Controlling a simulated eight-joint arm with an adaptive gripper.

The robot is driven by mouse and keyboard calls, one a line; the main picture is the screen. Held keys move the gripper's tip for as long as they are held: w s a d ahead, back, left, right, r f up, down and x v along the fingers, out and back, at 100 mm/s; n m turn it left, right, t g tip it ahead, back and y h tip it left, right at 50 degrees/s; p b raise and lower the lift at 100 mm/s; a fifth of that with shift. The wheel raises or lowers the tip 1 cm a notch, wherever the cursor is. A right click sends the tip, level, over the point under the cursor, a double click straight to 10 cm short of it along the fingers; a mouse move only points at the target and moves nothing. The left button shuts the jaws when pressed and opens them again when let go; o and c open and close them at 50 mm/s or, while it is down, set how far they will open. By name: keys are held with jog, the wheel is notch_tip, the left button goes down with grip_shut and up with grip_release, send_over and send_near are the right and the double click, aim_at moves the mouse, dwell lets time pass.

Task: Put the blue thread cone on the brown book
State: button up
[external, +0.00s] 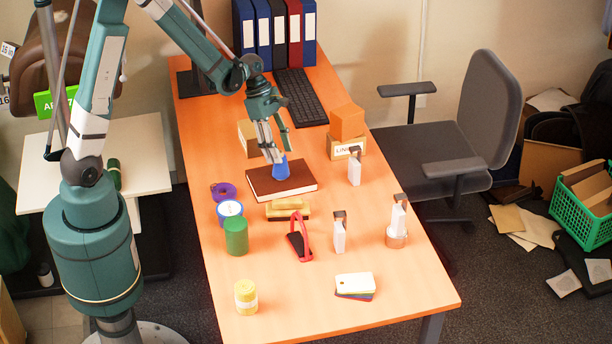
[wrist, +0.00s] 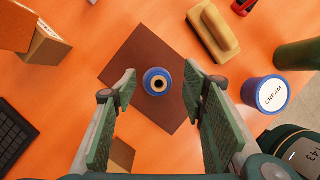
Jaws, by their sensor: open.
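The blue thread cone (external: 281,168) stands upright on the brown book (external: 300,182), near the middle of its cover. In the wrist view the cone (wrist: 157,82) shows from above as a blue ring with a pale rim and dark centre, with the brown book (wrist: 135,62) around it. My gripper (external: 277,157) is just above the cone in the external view. In the wrist view its fingers (wrist: 158,80) are spread to either side of the cone, with a visible gap on both sides. The gripper is open and holds nothing.
A keyboard (external: 300,97) lies behind.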

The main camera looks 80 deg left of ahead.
jog(key=shift+p+v, duration=0.3)
jog(key=shift+v, duration=2.35)
jog(key=shift+s+d+r+m, duration=0.15)
jog(key=shift+d+r+m, duration=0.35)
jog(key=shift+r, duration=0.15)
jog(key=s+d+r+m+t+y, duration=0.1)
jog(key=s+d+r+m+t, duration=0.1)
jog(key=s+d+r+m, duration=0.7)
jog(key=s+d+r+m+t+y, duration=0.2)
jog(key=s+d+r+m, duration=0.6)
jog(key=s+m, duration=0.4)
jog(key=r+m, duration=0.1)
jog(key=m, duration=0.3)
jog(key=shift+s+d+r+m+y, duration=0.2)
jog(key=shift+d+m+y, duration=0.1)
jog(key=shift+d+m, duration=0.1)
